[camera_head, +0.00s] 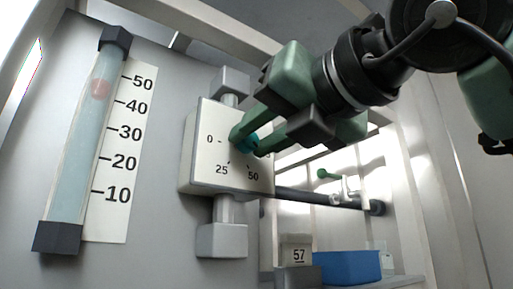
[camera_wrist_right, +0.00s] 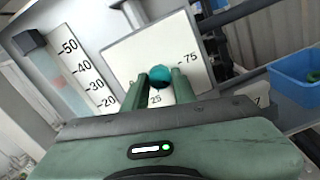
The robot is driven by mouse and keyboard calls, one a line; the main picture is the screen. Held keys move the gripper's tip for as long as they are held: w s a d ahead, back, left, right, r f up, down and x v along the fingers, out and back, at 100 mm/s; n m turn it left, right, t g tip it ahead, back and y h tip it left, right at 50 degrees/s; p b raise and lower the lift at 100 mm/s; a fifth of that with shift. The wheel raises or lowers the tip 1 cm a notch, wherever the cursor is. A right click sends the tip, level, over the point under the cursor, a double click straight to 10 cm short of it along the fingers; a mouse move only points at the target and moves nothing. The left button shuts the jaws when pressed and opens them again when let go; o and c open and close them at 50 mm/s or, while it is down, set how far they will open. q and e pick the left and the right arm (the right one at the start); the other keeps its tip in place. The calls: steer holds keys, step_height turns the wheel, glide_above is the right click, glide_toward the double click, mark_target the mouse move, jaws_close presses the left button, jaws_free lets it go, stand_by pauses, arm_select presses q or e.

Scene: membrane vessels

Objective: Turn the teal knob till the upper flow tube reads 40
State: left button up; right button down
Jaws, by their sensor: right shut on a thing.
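The teal knob (camera_head: 252,142) sits on the white dial plate (camera_head: 205,165) of a valve box, and also shows in the wrist view (camera_wrist_right: 160,76). My right gripper (camera_head: 247,141) is shut on the knob, one green finger on each side. The fingers hide part of the dial; 0, 25 and 50 show in the head view, and 75 in the wrist view. The flow tube (camera_head: 82,150) stands at the left beside a scale marked 10 to 50. Its reddish float (camera_head: 101,89) sits between the 40 and 50 marks. My left gripper is not in view.
Grey pipe fittings (camera_head: 222,241) join the valve box above and below. A dark pipe (camera_head: 320,198) runs right from it. A blue bin (camera_head: 347,267) and a block labelled 57 (camera_head: 297,252) stand at the lower right. A small green-handled valve (camera_head: 327,174) is behind.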

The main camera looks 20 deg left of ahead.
steer(key=shift+r, duration=0.1)
steer(key=c, duration=1.1)
jaws_free()
steer(key=b+v, duration=0.2)
steer(key=v, duration=0.5)
steer(key=shift+s+d+b, duration=0.25)
steer(key=shift+d+b, duration=0.1)
